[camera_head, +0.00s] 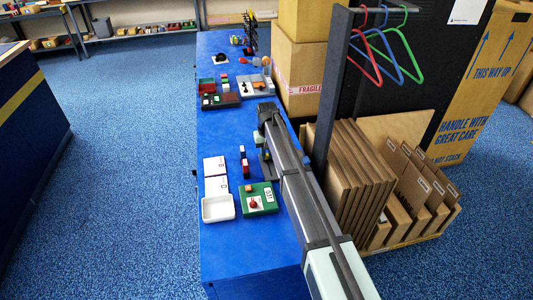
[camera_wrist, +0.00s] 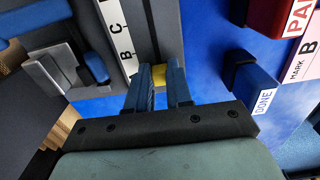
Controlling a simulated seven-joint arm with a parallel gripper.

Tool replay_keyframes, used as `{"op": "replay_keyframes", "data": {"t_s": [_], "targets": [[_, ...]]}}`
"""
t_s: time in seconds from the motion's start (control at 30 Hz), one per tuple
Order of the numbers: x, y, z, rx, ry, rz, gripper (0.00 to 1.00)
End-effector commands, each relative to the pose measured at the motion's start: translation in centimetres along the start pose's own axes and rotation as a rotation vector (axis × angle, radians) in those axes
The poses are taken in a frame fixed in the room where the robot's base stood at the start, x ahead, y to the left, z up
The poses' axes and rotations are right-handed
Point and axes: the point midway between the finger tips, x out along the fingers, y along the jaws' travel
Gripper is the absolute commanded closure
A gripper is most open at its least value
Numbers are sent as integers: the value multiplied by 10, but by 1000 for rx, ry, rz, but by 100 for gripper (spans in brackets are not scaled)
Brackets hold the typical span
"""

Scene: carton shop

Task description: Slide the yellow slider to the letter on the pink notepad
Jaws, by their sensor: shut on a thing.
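The yellow slider (camera_wrist: 158,77) shows in the wrist view between the two blue fingertips of my gripper (camera_wrist: 163,82), which is shut on it. It sits in the dark slot of a grey rail (camera_wrist: 168,35). A white strip beside the slot bears the letters C (camera_wrist: 119,28) and B (camera_wrist: 125,56); the slider is nearer the B, on its lower side in the picture, and any marks lower down are hidden by the finger. The pink notepad (camera_wrist: 299,66) at the right edge reads "MARK B". In the head view my arm covers the slider.
A blue block labelled DONE (camera_wrist: 250,85) and a red block (camera_wrist: 275,18) stand right of the rail. In the head view, a white tray (camera_head: 217,208) and a green board (camera_head: 258,198) lie at the near end of the blue table. Cartons (camera_head: 295,70) stand beyond its right side.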

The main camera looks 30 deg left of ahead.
Motion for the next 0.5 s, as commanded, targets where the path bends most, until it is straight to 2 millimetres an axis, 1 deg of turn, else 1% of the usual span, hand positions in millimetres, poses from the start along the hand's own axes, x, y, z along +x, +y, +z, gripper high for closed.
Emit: {"op": "replay_keyframes", "data": {"t_s": [0.03,0.1,0.2,0.47,0.5], "targets": [[0,0,9,0,0,0,100],[0,0,19,0,0,0,100],[0,0,28,0,0,0,100],[0,0,26,0,0,0,100],[0,0,26,0,0,0,76]]}}
